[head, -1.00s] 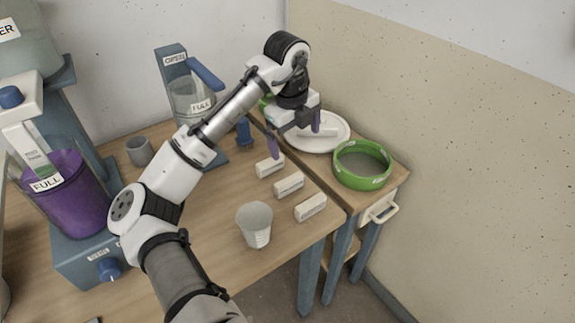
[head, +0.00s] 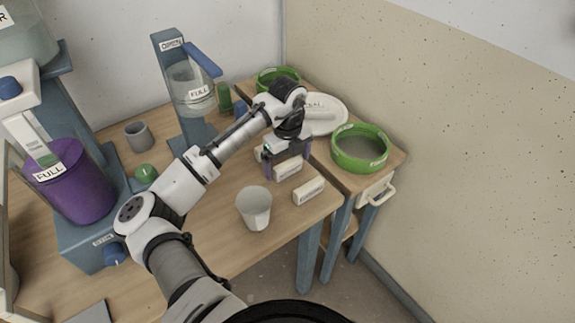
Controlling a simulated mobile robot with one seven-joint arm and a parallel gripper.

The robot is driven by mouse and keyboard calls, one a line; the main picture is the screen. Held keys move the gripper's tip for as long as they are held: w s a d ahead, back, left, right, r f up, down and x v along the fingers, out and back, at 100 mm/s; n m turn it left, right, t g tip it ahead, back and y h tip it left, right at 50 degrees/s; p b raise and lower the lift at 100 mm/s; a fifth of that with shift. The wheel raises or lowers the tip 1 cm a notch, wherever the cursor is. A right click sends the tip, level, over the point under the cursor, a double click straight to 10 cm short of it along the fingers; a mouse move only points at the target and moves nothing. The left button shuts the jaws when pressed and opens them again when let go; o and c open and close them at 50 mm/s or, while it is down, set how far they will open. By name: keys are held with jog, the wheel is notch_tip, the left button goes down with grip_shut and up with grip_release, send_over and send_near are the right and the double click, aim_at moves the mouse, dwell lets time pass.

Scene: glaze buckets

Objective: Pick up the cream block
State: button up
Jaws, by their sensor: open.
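Several cream blocks with small dark labels, too small to read, are in view. The front one (head: 309,191) lies on the wooden table near its right edge. The middle one (head: 289,171) lies behind it, below my gripper. A third (head: 258,153) is mostly hidden behind my gripper. Another pale block (head: 320,112) lies on the white plate (head: 341,120). My gripper (head: 287,168) points down with its purple fingers open, one on each side of the middle block in the picture. I cannot tell whether they touch it.
A pale cup (head: 254,207) stands left of the front block. A green bowl (head: 360,149) and another green bowl (head: 277,77) flank the plate on the side table. A purple bucket (head: 70,181) and a clear bucket (head: 194,91) stand left. Free tabletop lies around the cup.

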jog(key=shift+f, duration=1)
jog(key=c, duration=1)
jog(key=shift+r, duration=0.2)
